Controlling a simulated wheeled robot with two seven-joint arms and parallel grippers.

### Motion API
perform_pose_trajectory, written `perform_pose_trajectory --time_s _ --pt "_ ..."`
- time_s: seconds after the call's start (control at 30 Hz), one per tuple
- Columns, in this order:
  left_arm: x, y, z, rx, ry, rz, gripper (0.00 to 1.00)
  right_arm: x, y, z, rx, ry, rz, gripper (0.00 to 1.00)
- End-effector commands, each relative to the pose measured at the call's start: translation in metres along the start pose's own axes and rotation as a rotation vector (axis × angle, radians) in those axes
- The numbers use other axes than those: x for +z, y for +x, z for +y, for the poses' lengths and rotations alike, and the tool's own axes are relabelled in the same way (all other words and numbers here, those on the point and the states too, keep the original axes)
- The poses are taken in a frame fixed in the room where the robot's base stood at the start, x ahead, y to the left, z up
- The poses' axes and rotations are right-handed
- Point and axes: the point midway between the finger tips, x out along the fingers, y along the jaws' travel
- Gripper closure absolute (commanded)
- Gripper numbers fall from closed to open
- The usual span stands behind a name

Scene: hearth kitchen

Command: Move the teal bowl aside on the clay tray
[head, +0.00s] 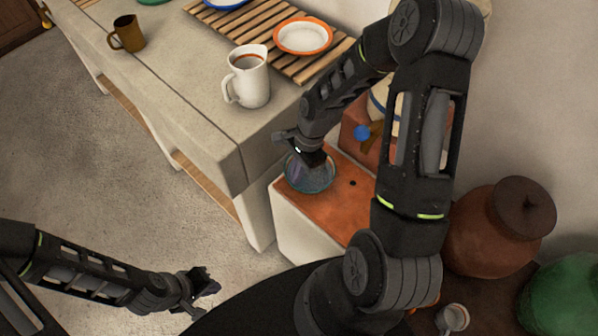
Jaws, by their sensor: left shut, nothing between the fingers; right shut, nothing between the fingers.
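The teal bowl (310,183) looks glassy and stands at the far left corner of the clay tray (343,212), a flat orange-brown top on a pale block. My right gripper (312,160) is shut and empty, pointing down at the bowl's far side. It covers part of the rim, and I cannot tell whether it touches the bowl. My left gripper (203,287) is shut and empty, low over the floor at the lower left, well away from the bowl.
A grey table on the left holds a white pitcher (250,76), a brown mug (127,33) and a slatted rack (262,27) with an orange-rimmed plate (303,37). A lidded clay jar (500,225) stands right. The tray's near part looks clear apart from a small dark spot.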

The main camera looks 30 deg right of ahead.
Motion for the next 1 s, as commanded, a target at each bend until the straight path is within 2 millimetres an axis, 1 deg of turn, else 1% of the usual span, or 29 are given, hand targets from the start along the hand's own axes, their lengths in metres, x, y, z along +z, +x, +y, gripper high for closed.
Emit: perform_pose_trajectory --time_s 0.13,0.23,0.37,0.5,0.63,0.77,1.0 --pt "0.0 0.0 0.0 0.0 0.0 0.0 1.0 0.0 -0.003 0.0 -0.001 0.0 0.001 1.0" --pt "0.0 0.001 0.0 0.0 0.0 0.0 1.0 -0.001 -0.011 -0.001 -0.003 -0.001 0.002 1.0" --pt "0.0 0.002 -0.001 0.0 0.0 0.0 1.0 -0.001 -0.03 -0.001 -0.004 0.0 0.002 1.0" --pt "0.0 0.003 -0.001 0.0 0.0 0.0 1.0 0.0 -0.054 -0.001 -0.004 0.0 0.001 1.0" --pt "0.0 0.003 -0.001 0.0 0.0 0.0 1.0 -0.001 -0.071 -0.001 -0.003 0.0 0.002 1.0" --pt "0.0 0.003 -0.001 0.0 0.0 0.0 1.0 0.0 -0.078 0.0 -0.001 0.0 0.0 1.0" --pt "0.0 0.003 -0.001 0.0 0.0 0.0 1.0 0.0 -0.078 0.0 0.0 0.0 0.0 1.0"
